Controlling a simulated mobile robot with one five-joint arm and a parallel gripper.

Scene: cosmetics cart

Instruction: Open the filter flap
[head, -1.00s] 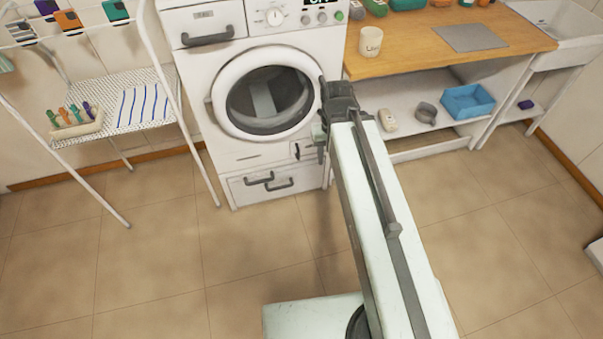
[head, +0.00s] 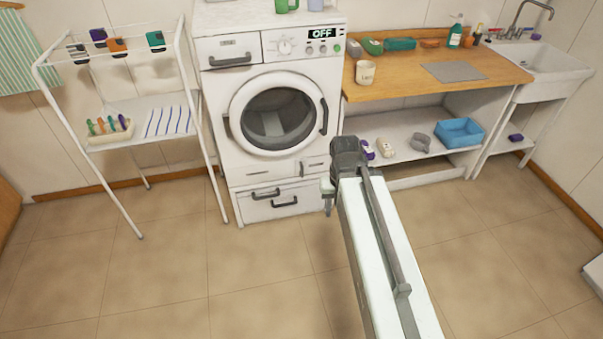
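The white washing machine (head: 222,120) stands against the back wall with its round door shut. The filter flap (head: 316,167) is a small white panel low on its front, right of centre, below the round door. It has a short dark upright handle at its left edge and looks closed. My gripper (head: 327,198) is just right of and below the flap in the picture, near the machine's lower right corner. My wrist hides part of that corner. The fingers are small and dark, seen from behind, so their opening is unclear. I cannot tell whether they touch the machine.
Below the flap is a drawer (head: 262,209) with two dark handles. A white drying rack (head: 125,155) stands to the left. A wooden counter (head: 400,82) with a lower shelf holding a blue bin (head: 459,133) and a sink (head: 545,62) are to the right. The floor in front is clear.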

